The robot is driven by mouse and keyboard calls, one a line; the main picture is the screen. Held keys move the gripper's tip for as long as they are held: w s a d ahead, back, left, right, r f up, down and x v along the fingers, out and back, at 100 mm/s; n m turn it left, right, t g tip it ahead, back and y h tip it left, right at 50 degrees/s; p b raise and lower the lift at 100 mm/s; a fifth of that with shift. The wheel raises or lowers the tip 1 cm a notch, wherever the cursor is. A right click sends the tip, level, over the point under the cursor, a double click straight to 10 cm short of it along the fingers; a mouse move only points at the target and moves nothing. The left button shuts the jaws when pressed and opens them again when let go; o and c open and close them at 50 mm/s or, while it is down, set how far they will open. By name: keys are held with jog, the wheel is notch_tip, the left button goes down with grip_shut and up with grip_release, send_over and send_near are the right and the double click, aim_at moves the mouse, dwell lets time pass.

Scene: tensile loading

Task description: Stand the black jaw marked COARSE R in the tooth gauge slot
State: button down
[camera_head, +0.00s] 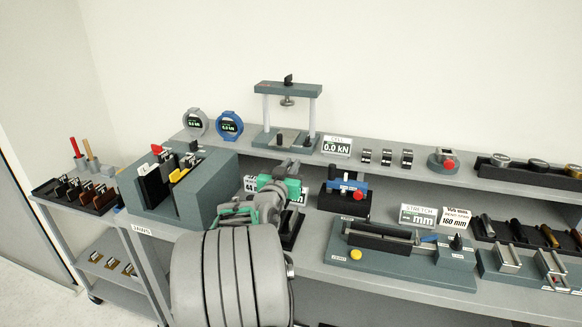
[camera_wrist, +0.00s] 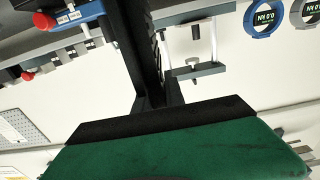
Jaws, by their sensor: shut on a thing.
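My gripper (camera_head: 270,199), with green fingers, is over the front of the bench, right of the jaw rack. It is shut on a dark, jaw-like piece. In the wrist view this black piece (camera_wrist: 130,45) stands out from the black pad of a green finger (camera_wrist: 180,145), and a toothed edge shows along one side. I cannot read any marking on it. In the head view a black block (camera_head: 291,228) shows just below and right of the fingers; I cannot tell whether it is held or stands on the bench. The tooth gauge slot cannot be made out for certain.
The grey jaw rack (camera_head: 207,190) holds several black, white, yellow and red pieces. A blue device with a red knob (camera_head: 346,187) stands right of my gripper. A stretch fixture (camera_head: 400,262) lies further right. A press frame (camera_head: 287,115) and dials stand on the shelf behind.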

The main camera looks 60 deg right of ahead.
jog(key=shift+a+b, duration=0.1)
jog(key=shift+b, duration=0.55)
notch_tip(320, 180, down, 3)
jog(key=b, duration=0.4)
jog(key=shift+f, duration=0.2)
jog(key=shift+b, duration=1)
notch_tip(320, 180, down, 8)
jog(key=b, duration=0.8)
dwell(3.0)
jog(key=c, duration=1.3)
grip_release()
jog(key=shift+a+f, duration=0.1)
jog(key=shift+f, duration=0.2)
jog(key=a, duration=0.5)
jog(key=s+a, duration=0.1)
jog(key=a, duration=0.1)
jog(key=shift+s+a+r+b, duration=0.1)
jog(key=shift+a+r+b, duration=0.1)
jog(key=shift+a+b, duration=0.15)
